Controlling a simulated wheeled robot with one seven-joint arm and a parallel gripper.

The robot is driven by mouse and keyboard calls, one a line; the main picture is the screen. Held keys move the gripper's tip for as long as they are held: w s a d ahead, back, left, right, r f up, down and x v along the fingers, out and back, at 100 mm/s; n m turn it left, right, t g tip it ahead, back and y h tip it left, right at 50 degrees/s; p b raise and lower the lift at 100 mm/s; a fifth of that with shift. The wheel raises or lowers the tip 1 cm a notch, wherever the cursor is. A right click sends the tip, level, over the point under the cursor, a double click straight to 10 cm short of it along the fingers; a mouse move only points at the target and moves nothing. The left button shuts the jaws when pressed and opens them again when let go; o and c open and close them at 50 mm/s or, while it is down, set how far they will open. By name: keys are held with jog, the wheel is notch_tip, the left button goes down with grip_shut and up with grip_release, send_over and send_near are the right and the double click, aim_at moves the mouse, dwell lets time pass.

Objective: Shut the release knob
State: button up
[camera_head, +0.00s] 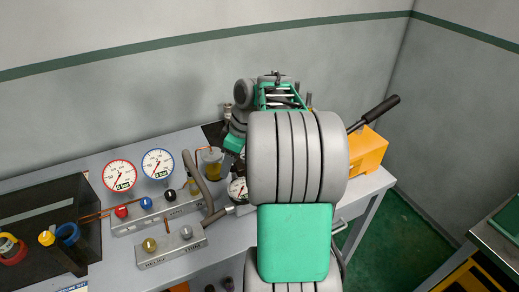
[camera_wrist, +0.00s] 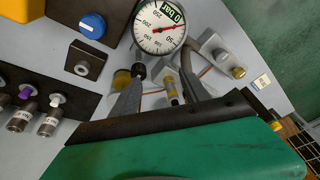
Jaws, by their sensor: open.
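No readable label names the release knob, so I cannot tell for certain which one it is. In the wrist view a blue knob (camera_wrist: 93,25) sits at the upper left, beside an orange-yellow body (camera_wrist: 22,10). A silver knob (camera_wrist: 221,55) and a brass knob (camera_wrist: 238,72) sit on a grey block at the right; the brass knob (camera_head: 150,245) and silver knob (camera_head: 186,232) also show in the head view. My gripper (camera_wrist: 162,72) is open, its fingers spread below the pressure gauge (camera_wrist: 159,28), apart from the blue knob. My arm hides the gripper in the head view.
An orange pump box (camera_head: 368,150) with a black lever (camera_head: 381,109) stands at the bench's right end. Two gauges (camera_head: 119,175) stand behind a block with red, blue and black knobs. A dark tray (camera_head: 42,219) is at left. Fittings (camera_wrist: 24,113) line one side in the wrist view.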

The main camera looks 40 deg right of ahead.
jog(key=s+d+n+p, duration=0.3)
jog(key=s+d, duration=0.1)
jog(key=d, duration=0.9)
jog(key=shift+y, duration=0.4)
jog(key=x, duration=0.7)
jog(key=shift+d, duration=0.15)
jog(key=shift+w+f, duration=0.1)
jog(key=shift+f, duration=0.2)
jog(key=shift+c, duration=0.3)
